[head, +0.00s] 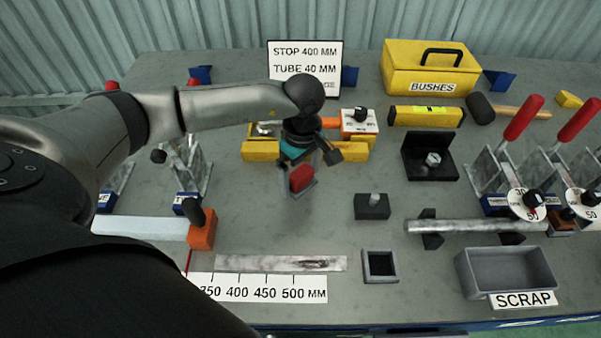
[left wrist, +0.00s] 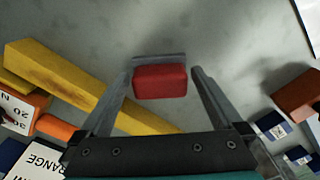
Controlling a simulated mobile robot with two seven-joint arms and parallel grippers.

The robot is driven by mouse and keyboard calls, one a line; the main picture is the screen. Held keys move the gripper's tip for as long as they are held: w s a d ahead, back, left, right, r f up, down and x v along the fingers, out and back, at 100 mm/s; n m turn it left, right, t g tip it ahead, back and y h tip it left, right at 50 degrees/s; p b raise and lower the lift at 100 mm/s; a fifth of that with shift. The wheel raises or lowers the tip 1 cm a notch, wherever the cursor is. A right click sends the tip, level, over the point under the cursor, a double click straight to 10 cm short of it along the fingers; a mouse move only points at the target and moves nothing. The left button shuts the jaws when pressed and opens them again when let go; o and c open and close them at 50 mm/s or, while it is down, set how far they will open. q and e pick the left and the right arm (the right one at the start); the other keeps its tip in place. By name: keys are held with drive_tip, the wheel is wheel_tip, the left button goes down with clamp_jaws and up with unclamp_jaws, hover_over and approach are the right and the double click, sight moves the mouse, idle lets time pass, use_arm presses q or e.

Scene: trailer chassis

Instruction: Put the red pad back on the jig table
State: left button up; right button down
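The red pad (head: 302,178) is a small red block with a grey strip along one side. In the left wrist view it also shows (left wrist: 160,82), between the fingertips. My left gripper (head: 301,184) points down over the middle of the grey jig table (head: 345,228). The pad appears to be above the table; the height is hard to judge. My right gripper is not in view.
Yellow bars (head: 261,151) lie behind the left gripper. A black block (head: 372,207), a square grey frame (head: 380,266) and a tube (head: 470,226) lie to the right. Clamps with red handles (head: 523,118) and a scrap bin (head: 506,270) stand farther right.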

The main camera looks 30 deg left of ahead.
sight(301, 174)
use_arm(q)
drive_tip(key=shift+r, duration=0.2)
wheel_tip(301, 174, up, 12)
drive_tip(key=p, duration=0.2)
drive_tip(key=shift+d, duration=0.15)
drive_tip(key=shift+s+f, duration=0.1)
